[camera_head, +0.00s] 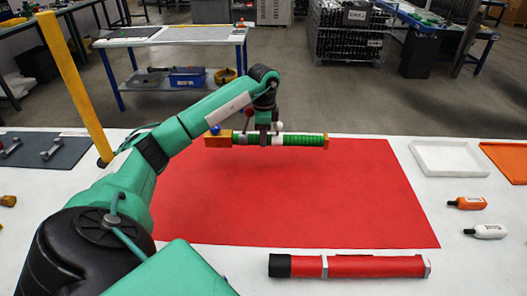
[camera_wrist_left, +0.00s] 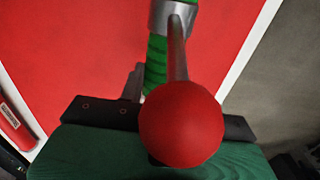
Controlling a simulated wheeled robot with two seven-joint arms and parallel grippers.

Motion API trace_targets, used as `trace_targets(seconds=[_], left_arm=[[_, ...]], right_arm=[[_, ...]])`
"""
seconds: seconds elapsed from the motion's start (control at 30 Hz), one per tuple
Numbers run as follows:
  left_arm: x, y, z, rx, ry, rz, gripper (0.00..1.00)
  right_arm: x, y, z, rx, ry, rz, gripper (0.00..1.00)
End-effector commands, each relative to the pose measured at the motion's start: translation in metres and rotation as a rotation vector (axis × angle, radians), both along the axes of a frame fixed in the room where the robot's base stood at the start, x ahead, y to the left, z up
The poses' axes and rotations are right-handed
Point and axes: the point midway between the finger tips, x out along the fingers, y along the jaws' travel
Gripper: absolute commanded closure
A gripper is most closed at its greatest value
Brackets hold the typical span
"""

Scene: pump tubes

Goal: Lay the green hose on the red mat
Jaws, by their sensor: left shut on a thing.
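The green hose (camera_head: 302,140) is a ribbed tube with a yellow-orange block at its left end and an orange cap at its right end. My left gripper (camera_head: 264,138) is shut on it near its middle. The hose is level and appears to hang above the far edge of the red mat (camera_head: 300,200), with a faint shadow below. In the left wrist view, part of the green hose (camera_wrist_left: 156,66) shows behind a red ball and a metal finger, with the red mat (camera_wrist_left: 80,50) behind. My right gripper is not in view.
A red tube (camera_head: 350,266) with a black end lies in front of the mat. A white tray (camera_head: 448,158), an orange tray (camera_head: 508,160) and two small bottles (camera_head: 468,203) are on the right. A yellow post (camera_head: 72,80) stands at left. The mat's surface is bare.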

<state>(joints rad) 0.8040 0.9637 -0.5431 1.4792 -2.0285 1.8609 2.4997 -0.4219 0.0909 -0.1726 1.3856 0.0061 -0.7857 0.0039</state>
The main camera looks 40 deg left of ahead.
Motion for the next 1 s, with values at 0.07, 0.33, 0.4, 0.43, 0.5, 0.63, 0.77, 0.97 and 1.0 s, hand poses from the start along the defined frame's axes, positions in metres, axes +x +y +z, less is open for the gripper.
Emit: trace_targets(seconds=[0.07,0.33,0.4,0.43,0.5,0.63,0.77,0.97,1.0], left_arm=[[0.000,0.000,-0.012,0.001,-0.001,0.001,1.00],[0.000,0.000,-0.031,0.000,0.000,0.001,1.00],[0.000,0.000,-0.041,0.000,0.000,0.001,1.00],[0.000,0.000,-0.046,0.000,0.000,0.001,1.00],[0.000,0.000,-0.057,0.001,0.001,0.000,1.00],[0.000,0.000,-0.065,0.001,-0.002,0.000,1.00],[0.000,0.000,-0.065,0.000,-0.004,0.000,1.00],[0.000,0.000,-0.068,0.001,-0.001,0.000,0.61],[0.000,0.000,-0.068,0.001,-0.001,0.000,0.53]], right_arm=[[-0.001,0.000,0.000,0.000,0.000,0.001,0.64],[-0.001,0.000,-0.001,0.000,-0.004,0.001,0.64],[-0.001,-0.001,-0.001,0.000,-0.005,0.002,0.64],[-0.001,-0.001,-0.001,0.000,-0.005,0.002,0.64],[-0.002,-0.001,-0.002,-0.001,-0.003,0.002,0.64],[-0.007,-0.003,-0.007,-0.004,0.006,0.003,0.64],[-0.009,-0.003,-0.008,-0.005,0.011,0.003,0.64],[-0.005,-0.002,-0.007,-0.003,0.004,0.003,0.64],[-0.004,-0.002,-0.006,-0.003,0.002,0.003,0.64]])
